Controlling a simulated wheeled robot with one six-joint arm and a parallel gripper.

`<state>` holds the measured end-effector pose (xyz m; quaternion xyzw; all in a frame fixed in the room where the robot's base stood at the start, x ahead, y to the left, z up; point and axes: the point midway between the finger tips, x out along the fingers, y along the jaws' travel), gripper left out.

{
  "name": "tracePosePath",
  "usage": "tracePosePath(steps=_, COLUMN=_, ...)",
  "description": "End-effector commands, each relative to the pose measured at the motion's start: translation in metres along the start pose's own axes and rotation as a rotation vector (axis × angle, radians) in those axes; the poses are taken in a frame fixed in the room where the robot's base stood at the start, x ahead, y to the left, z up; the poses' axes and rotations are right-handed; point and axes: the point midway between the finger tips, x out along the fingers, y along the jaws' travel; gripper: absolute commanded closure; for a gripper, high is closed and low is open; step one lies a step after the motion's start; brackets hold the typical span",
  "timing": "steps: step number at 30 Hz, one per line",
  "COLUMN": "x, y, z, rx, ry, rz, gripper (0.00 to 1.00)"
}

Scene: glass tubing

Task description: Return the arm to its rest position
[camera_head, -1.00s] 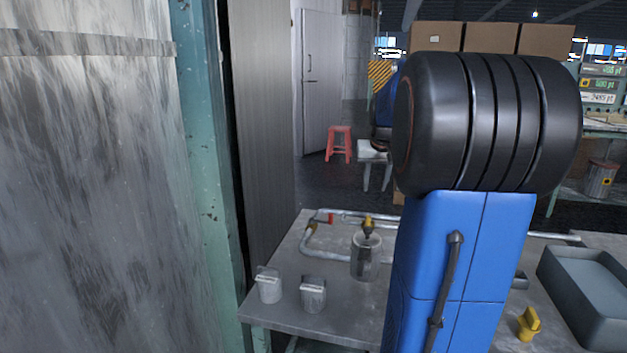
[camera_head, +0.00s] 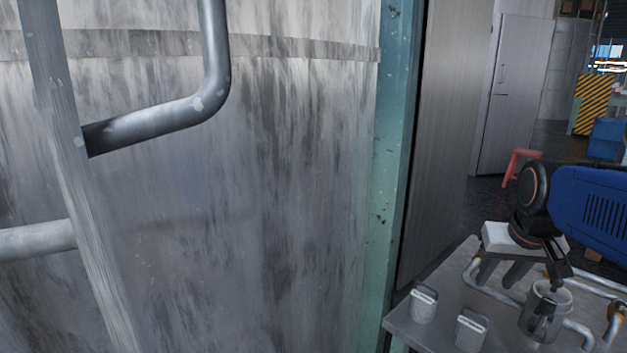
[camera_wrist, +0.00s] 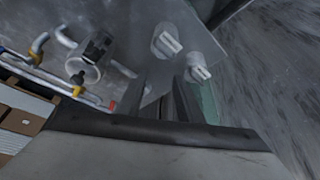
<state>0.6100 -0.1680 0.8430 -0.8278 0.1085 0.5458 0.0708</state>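My gripper (camera_head: 501,274) hangs at the left end of my blue arm in the head view, above the grey table (camera_head: 408,328). Its pale body shows two dark fingers with a gap between them and nothing held. In the wrist view my gripper (camera_wrist: 168,98) also shows both fingers apart and empty, pointing toward the tabletop.
A large streaked tank (camera_head: 230,200) and a teal post (camera_head: 388,150) are on the left.

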Motion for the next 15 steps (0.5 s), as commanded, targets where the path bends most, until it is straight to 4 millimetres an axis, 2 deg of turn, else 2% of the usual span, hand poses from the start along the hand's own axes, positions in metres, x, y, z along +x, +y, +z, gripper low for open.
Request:
tracePosePath(steps=1, x=-0.001, y=-0.013, z=0.020, rx=-0.033, ry=0.003, rz=-0.014, gripper=0.67)
tracePosePath(steps=3, x=0.000, y=-0.026, z=0.045, rx=-0.070, ry=0.005, rz=-0.030, gripper=0.67)
tracePosePath(steps=9, x=0.008, y=-0.053, z=0.113, rx=-0.171, ry=0.008, rz=-0.073, gripper=0.67)
tracePosePath(steps=12, x=0.013, y=-0.059, z=0.138, rx=-0.207, ry=0.009, rz=-0.089, gripper=0.67)
tracePosePath(steps=15, x=0.016, y=-0.063, z=0.153, rx=-0.230, ry=0.009, rz=-0.099, gripper=0.67)
